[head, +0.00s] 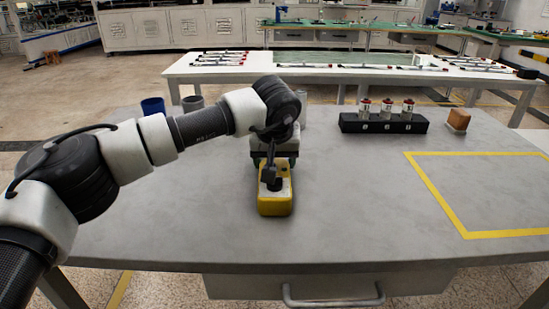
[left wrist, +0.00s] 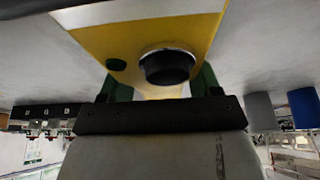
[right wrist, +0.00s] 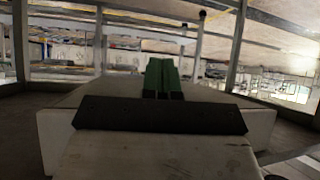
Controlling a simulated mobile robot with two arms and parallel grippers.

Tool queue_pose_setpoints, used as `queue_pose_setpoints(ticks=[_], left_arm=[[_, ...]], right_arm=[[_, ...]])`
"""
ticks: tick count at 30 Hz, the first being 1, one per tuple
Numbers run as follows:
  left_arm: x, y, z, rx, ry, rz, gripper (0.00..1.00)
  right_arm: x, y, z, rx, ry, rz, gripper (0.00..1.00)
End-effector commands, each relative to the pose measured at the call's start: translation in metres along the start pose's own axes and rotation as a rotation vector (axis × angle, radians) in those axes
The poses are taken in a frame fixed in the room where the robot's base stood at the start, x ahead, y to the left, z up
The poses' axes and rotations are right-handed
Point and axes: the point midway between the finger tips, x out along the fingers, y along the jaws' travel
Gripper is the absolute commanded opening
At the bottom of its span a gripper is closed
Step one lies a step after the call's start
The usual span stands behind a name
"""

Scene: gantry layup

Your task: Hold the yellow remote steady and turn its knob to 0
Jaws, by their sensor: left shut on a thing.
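The yellow remote (head: 275,207) lies on the grey table, near its front middle. It has a pale top face, and it also shows in the left wrist view (left wrist: 112,42). My left gripper (left wrist: 160,84) is shut on the remote, one green finger on each side. The knob's setting cannot be read. My right gripper (right wrist: 163,76) shows only in its own wrist view, its green fingers together with nothing visible between them.
A black rack (head: 384,124) holding red-topped cylinders stands at the back right, with an orange-brown block (head: 458,119) beside it. A yellow taped outline (head: 480,234) marks empty tabletop at right. A blue cup (head: 153,106) and a grey cup (head: 193,103) stand back left.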

Motion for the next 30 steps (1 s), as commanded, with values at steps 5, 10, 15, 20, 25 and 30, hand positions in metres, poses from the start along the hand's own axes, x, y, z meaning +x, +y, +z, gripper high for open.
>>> queue_pose_setpoints(ticks=[5, 10, 15, 20, 25, 30], left_arm=[[-0.001, 0.0, -0.001, 0.0, 0.001, 0.001, 0.3], [-0.001, 0.0, -0.001, 0.0, 0.001, 0.001, 0.3], [-0.002, 0.0, -0.001, 0.0, 0.001, 0.001, 0.3], [-0.002, 0.0, -0.001, 0.0, 0.001, 0.001, 0.3], [-0.002, 0.0, -0.001, 0.0, 0.001, 0.001, 0.3], [-0.002, 0.0, -0.001, -0.001, 0.001, 0.001, 0.3]], right_arm=[[-0.001, 0.0, 0.001, 0.0, -0.012, 0.001, 0.0], [-0.002, 0.001, 0.004, 0.001, -0.029, 0.002, 0.0], [-0.003, 0.001, 0.006, 0.001, -0.04, 0.002, 0.0], [-0.003, 0.001, 0.008, 0.002, -0.056, 0.003, 0.0], [-0.004, 0.001, 0.011, 0.002, -0.069, 0.003, 0.0], [-0.004, 0.002, 0.013, 0.002, -0.082, 0.004, 0.0]])
